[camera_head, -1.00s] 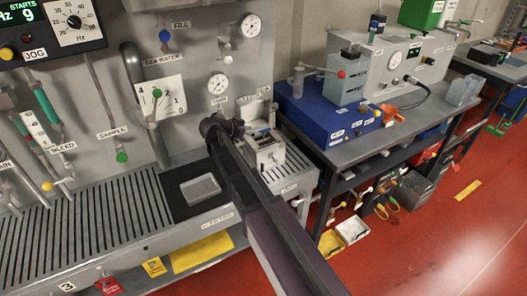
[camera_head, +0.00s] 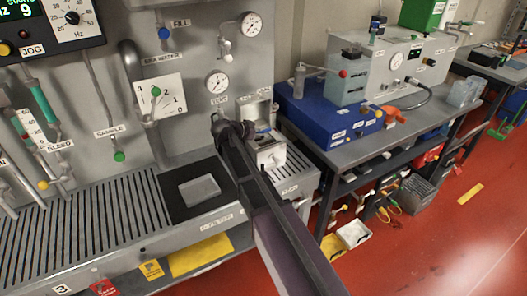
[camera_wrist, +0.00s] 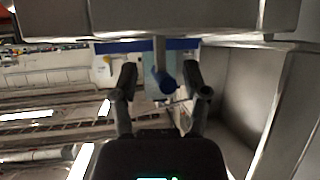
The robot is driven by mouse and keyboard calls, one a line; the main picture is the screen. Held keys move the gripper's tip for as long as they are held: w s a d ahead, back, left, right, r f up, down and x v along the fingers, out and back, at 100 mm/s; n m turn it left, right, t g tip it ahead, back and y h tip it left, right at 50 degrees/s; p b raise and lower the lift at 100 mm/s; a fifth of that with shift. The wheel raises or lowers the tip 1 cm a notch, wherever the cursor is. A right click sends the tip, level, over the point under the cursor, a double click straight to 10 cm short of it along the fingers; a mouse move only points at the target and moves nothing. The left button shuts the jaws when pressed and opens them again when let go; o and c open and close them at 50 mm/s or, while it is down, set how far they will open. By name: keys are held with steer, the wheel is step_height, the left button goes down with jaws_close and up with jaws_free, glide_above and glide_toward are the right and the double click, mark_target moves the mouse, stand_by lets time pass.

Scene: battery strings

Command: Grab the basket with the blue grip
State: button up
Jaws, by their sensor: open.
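In the wrist view a blue round grip (camera_wrist: 165,84) on a pale stem shows between the two fingers of my gripper (camera_wrist: 160,78). The fingers are apart, and I cannot tell whether either touches it. The basket below the grip cannot be made out. In the head view my gripper (camera_head: 228,122) is at the left side of a small metal unit (camera_head: 268,152) by the wall panel. A small blue spot (camera_head: 263,130) shows on top of this unit. My arm hides part of the unit and of the bench in front of it.
A metal wall (camera_wrist: 235,95) stands close on the right in the wrist view. Gauges (camera_head: 217,83) and valves are on the panel behind. A grey tray (camera_head: 199,190) lies on a dark plate to the left. A blue box (camera_head: 325,118) stands on the right-hand table.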

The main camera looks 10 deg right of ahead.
steer(key=shift+x, duration=0.9)
jaws_close()
